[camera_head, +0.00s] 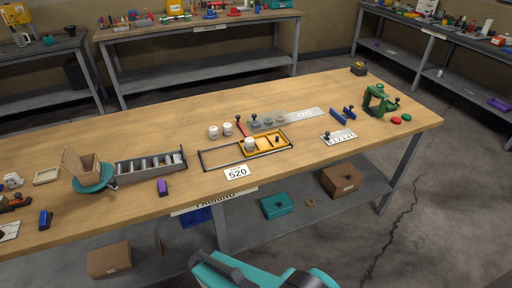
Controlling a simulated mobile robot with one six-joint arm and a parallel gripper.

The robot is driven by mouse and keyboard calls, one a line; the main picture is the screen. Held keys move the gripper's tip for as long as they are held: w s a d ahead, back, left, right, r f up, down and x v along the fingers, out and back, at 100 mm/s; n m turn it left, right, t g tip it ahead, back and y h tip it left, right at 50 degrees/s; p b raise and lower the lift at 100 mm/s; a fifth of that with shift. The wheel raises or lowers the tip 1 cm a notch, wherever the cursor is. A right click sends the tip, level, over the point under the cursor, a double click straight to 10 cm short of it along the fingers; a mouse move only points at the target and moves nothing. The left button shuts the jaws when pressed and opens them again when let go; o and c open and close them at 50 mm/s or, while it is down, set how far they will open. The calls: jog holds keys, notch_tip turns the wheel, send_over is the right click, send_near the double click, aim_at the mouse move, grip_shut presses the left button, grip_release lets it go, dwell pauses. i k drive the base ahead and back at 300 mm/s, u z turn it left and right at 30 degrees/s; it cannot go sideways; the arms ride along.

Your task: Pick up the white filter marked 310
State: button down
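Two white cylinders, likely filters, stand upright side by side on the wooden bench: the left one (213,132) and the right one (227,129). A third white cylinder (249,144) stands in the left part of a yellow tray (283,146). Any markings on them are too small to read, so I cannot tell which is marked 310. Teal and dark parts of my arm show at the bottom edge, well in front of the bench. My gripper cannot be made out in this view.
A grey strip (308,115) with knobs lies behind the tray. An empty dark frame (204,166) joins its left side. A card reading 520 (237,172) lies in front. A grey rack (122,169) stands left, a green device (377,100) right.

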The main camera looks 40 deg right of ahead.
aim_at(249, 142)
jog(key=z, duration=4.2)
jog(key=i, duration=0.1)
jog(key=u, duration=2.7)
jog(key=k, duration=0.65)
jog(key=u, duration=0.5)
jog(key=i, duration=0.75)
jog(key=z, duration=0.15)
